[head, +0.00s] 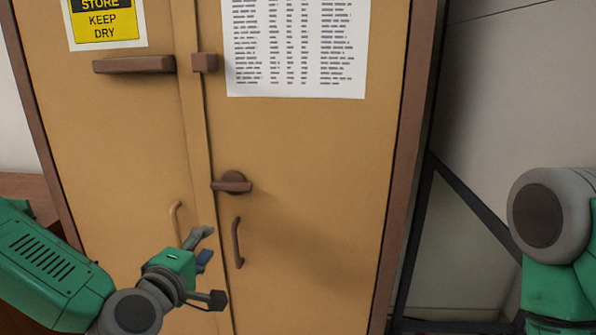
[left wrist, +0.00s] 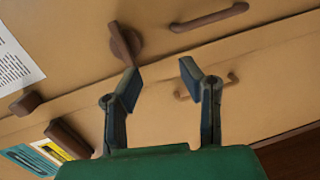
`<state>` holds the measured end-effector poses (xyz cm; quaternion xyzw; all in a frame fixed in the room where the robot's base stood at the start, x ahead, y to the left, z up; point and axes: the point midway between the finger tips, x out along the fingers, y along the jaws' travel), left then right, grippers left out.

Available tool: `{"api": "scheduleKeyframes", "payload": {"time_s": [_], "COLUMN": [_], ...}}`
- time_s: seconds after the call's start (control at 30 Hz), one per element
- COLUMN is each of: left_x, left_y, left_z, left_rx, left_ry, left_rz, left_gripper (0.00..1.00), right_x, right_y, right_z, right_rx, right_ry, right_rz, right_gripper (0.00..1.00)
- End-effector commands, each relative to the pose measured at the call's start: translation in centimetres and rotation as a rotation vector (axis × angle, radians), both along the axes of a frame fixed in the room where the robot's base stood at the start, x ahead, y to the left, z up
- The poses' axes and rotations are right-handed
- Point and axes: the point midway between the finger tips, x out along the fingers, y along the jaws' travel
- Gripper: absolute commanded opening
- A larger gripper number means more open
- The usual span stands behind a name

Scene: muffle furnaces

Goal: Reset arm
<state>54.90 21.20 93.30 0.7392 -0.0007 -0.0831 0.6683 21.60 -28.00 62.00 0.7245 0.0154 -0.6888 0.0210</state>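My left gripper (head: 210,268) is in front of the lower part of a closed yellow-brown cabinet (head: 300,200), close to its two door handles. In the left wrist view the left gripper (left wrist: 160,77) has its two fingers apart with nothing between them. A dark brown turn latch (head: 232,183) sits above the gripper on the right door, and it also shows beyond the fingers in the left wrist view (left wrist: 124,44). My right arm (head: 555,240) shows at the right edge; its gripper is out of view.
The right door has a dark handle (head: 237,243) and the left door a tan handle (head: 175,222). A brown bar (head: 134,65) and a small block (head: 205,62) are higher up. A yellow sign (head: 103,22) and a printed sheet (head: 295,45) are on the doors. A grey wall (head: 510,100) stands right.

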Motion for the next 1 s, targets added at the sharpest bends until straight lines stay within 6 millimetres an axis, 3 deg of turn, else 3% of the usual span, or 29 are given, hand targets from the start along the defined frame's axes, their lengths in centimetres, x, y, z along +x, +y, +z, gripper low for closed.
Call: {"api": "scheduleKeyframes", "payload": {"time_s": [0.1, 0.23, 0.37, 0.5, 0.6, 0.7, 0.83, 1.0], "left_x": [-3.3, -8.7, -15.3, -23.0, -27.7, -31.0, -33.1, -33.6], "left_y": [-2.6, -3.9, -3.1, -0.3, 2.5, 4.9, 6.8, 7.2], "left_z": [-7.2, -15.1, -22.1, -27.7, -29.9, -30.9, -31.3, -31.3], "left_rx": [0.18, 0.405, 0.629, 0.86, 0.996, 1.093, 1.156, 1.169], "left_ry": [0.162, 0.352, 0.54, 0.74, 0.859, 0.95, 1.012, 1.025], "left_rz": [-0.143, -0.329, -0.53, -0.761, -0.908, -1.017, -1.094, -1.11], "left_gripper": [0.34, 0.34, 0.34, 0.34, 0.34, 0.34, 0.34, 0.34], "right_x": [0.0, 0.0, 0.0, 0.0, 0.0, 0.0, 0.0, 0.0], "right_y": [0.0, 0.0, 0.0, 0.0, 0.0, 0.0, 0.0, 0.0], "right_z": [0.0, 0.0, 0.0, 0.0, 0.0, 0.0, 0.0, 0.0], "right_rx": [0.0, 0.0, 0.0, 0.0, 0.0, 0.0, 0.0, 0.0], "right_ry": [0.0, 0.001, 0.0, 0.0, 0.0, 0.0, 0.0, 0.0], "right_rz": [0.0, 0.0, 0.0, 0.0, 0.0, 0.0, 0.0, 0.0], "right_gripper": [0.78, 0.78, 0.78, 0.78, 0.78, 0.78, 0.78, 0.78]}}
